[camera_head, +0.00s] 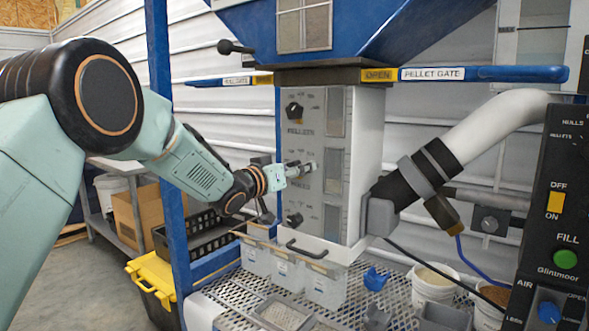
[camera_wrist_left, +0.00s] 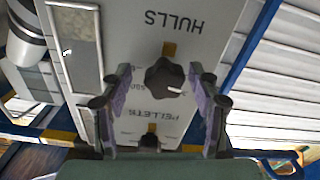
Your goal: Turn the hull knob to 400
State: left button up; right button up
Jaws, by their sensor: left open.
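The hull knob (camera_wrist_left: 163,78) is dark and lobed, on a grey panel in the left wrist view, with HULLS printed on one side and PELLETS on the other. That view is upside down. A white pointer mark on the knob points toward picture right and slightly down; its scale numbers are unreadable. My left gripper (camera_wrist_left: 157,82) is open, its fingers on either side of the knob; contact is not clear. In the head view my left gripper (camera_head: 304,169) is at the panel's middle and hides the knob. My right gripper is not in view.
The pellets knob (camera_head: 294,112) is above my gripper on the panel, and another black knob (camera_head: 293,220) is below. A blue pellet gate bar (camera_head: 490,74) crosses above. Bins (camera_head: 322,285) stand below on a mesh shelf. A white hose (camera_head: 490,130) and control box (camera_head: 556,220) are right.

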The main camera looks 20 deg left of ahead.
pick_arm(q)
jog(key=shift+a+f, duration=0.1)
jog(key=shift+a, duration=0.3)
jog(key=shift+c, duration=1.1)
jog(key=shift+d, duration=0.25)
jog(key=c, duration=0.4)
jog(key=shift+a, duration=0.2)
jog(key=c, duration=0.3)
jog(key=shift+d, duration=0.1)
jog(key=shift+c, duration=1.3)
